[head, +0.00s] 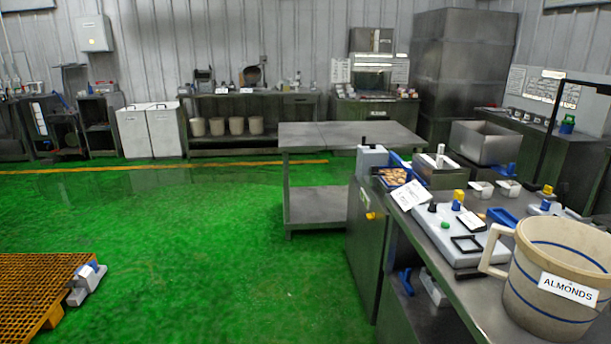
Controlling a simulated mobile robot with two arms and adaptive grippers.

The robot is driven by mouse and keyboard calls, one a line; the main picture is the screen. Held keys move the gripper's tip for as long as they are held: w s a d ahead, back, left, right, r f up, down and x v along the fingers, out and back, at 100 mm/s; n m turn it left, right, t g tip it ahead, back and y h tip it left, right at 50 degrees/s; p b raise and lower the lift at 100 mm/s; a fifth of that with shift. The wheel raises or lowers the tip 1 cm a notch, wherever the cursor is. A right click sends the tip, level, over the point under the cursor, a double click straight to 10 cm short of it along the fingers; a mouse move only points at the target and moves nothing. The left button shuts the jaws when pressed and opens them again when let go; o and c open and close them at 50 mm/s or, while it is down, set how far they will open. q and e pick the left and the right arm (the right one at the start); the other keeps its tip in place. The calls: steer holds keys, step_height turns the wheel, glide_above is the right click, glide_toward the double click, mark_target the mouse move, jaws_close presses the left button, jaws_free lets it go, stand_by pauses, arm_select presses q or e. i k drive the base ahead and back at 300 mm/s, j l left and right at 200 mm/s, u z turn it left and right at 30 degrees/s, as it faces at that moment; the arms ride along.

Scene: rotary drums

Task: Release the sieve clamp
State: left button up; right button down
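I cannot make out a sieve clamp for certain. On the steel bench (415,232) at the right, a flat white device (455,238) carries black, green and yellow-blue knobs and a black square frame. Behind it stands a grey-white unit (372,160) with a black knob, beside a blue tray of brown pieces (393,177) with a printed card. Neither of my grippers is in view.
A large beige jug labelled ALMONDS (550,280) stands near the bench's front right. A steel table (340,137) stands beyond the bench. An orange pallet (35,290) and a grey-blue device (87,281) are on the floor at left. The green floor between is clear.

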mark_target(374, 169)
steer(key=i, duration=2.25)
steer(key=i+j+z, duration=0.15)
steer(key=i+z, duration=0.2)
steer(key=i, duration=0.15)
steer(key=i+j+z, duration=0.3)
steer(key=i, duration=0.15)
steer(key=i+j+z, duration=0.65)
steer(key=j, duration=0.25)
steer(key=i+j+z, duration=0.35)
steer(key=j, duration=0.25)
steer(key=i+j+z, duration=0.3)
steer(key=j, duration=0.35)
